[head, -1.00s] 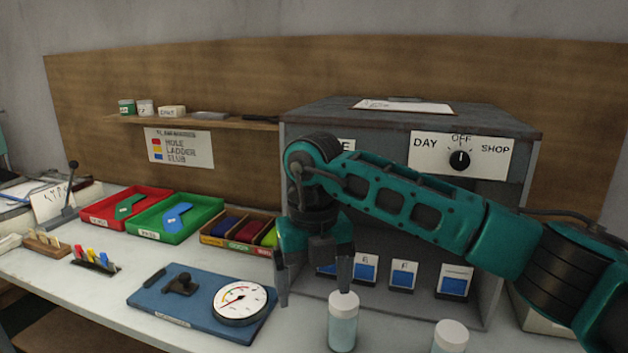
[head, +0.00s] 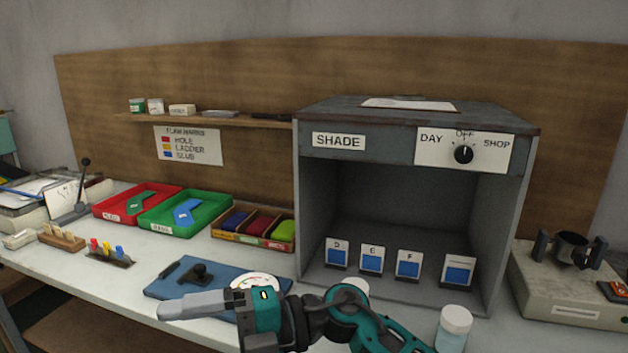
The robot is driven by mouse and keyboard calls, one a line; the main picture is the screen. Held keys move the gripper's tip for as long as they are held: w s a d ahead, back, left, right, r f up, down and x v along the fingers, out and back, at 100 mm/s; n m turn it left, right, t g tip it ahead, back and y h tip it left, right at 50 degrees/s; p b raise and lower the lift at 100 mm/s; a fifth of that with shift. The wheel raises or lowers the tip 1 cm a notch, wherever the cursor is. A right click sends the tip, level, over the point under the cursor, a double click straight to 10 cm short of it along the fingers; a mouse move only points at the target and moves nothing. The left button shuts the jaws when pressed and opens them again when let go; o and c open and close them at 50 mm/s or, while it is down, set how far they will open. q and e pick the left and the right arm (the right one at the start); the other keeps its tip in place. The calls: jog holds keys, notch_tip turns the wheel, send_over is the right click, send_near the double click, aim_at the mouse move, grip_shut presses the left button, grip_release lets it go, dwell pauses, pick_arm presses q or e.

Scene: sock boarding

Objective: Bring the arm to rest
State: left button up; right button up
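My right gripper (head: 194,304) is low in the head view, in front of the blue mat, with its fingers pointing left. It is seen from the side and the fingers overlap, so I cannot tell whether they are apart. Nothing shows held in it. Its teal arm (head: 385,335) comes in from the bottom right, below the opening of the shade box (head: 320,170). My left gripper is out of view.
The blue mat (head: 165,290) and round gauge (head: 262,281) are partly hidden by my gripper. A white-capped jar (head: 454,325) stands right of my arm; another jar cap (head: 355,286) shows behind it. Red (head: 104,208) and green (head: 150,220) trays lie farther back.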

jog(key=w+d+f+m+t+h, duration=0.1)
jog(key=w+d+f+m+t, duration=0.4)
jog(key=m+t, duration=0.6)
jog(key=w+d+f+m+t, duration=0.1)
jog(key=w+d+m+t, duration=0.1)
jog(key=d+m+t, duration=0.75)
jog(key=s+d+f+m+t+h, duration=0.1)
jog(key=s+d+f+m+h, duration=0.2)
jog(key=d+f+m+h, duration=0.75)
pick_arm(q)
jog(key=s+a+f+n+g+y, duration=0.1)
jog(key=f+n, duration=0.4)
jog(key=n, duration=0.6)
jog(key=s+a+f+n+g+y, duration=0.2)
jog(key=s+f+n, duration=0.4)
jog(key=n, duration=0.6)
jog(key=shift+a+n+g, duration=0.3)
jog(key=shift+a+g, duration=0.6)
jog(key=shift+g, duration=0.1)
pick_arm(e)
jog(key=s+d+f+m+g+h, duration=0.2)
jog(key=s+d+f, duration=0.1)
jog(key=s+f, duration=0.2)
jog(key=s+d+f+m+g+h, duration=0.2)
jog(key=s+f, duration=0.4)
jog(key=f, duration=0.3)
jog(key=shift+d+g, duration=0.55)
jog(key=shift+d, duration=0.45)
